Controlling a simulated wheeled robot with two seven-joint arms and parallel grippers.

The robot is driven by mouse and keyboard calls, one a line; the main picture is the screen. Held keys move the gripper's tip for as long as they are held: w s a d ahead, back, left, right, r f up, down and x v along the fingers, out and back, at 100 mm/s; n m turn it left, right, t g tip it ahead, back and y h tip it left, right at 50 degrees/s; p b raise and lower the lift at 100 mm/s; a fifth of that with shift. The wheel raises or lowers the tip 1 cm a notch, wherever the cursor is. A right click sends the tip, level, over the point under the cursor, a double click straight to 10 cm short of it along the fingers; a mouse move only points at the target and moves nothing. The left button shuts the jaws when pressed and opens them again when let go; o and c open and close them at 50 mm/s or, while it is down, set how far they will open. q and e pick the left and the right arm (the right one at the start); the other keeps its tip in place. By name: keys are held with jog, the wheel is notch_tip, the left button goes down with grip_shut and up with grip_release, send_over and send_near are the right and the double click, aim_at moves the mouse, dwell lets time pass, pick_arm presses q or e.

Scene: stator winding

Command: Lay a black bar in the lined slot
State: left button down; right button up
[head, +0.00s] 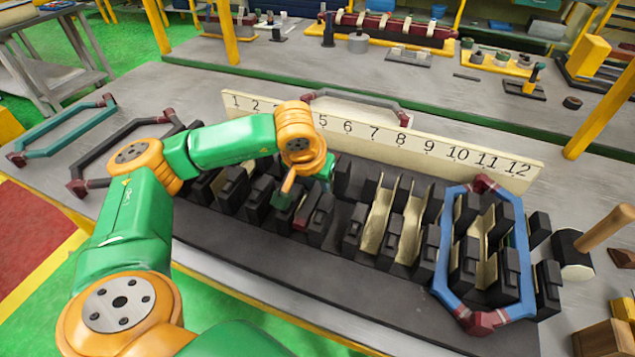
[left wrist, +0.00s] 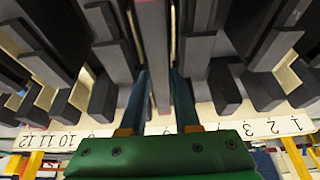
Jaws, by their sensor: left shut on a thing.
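A dark grey bar (left wrist: 158,60) with a reddish part stands out between the fingers of my left gripper (left wrist: 160,85) in the left wrist view. Pale liner edges (left wrist: 130,25) show on both sides of it, so it is in or right above a lined slot; how deep I cannot tell. In the head view my left gripper (head: 295,203) is low among the black teeth, and a reddish piece (head: 321,213) shows beside it. Other cream-lined slots (head: 380,220) lie to the right. My right gripper is not in view.
A numbered board (head: 420,150) stands behind the black slotted block (head: 270,255). A blue hexagonal coil (head: 437,250) sits over the right teeth. Teal (head: 70,130) and black (head: 110,145) coils lie at the left. A mallet (head: 575,255) is at the right.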

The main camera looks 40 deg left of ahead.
aim_at(318, 190)
pick_arm(q)
jog(key=shift+f, duration=0.2)
jog(key=c, duration=0.6)
grip_release()
jog(key=shift+o, duration=0.2)
jog(key=shift+r, duration=0.1)
jog(key=shift+r+p, duration=0.5)
jog(key=shift+r, duration=0.25)
notch_tip(318, 190, up, 8)
jog(key=p, duration=0.5)
jog(key=shift+f+p, duration=0.25)
jog(key=shift+p, duration=0.1)
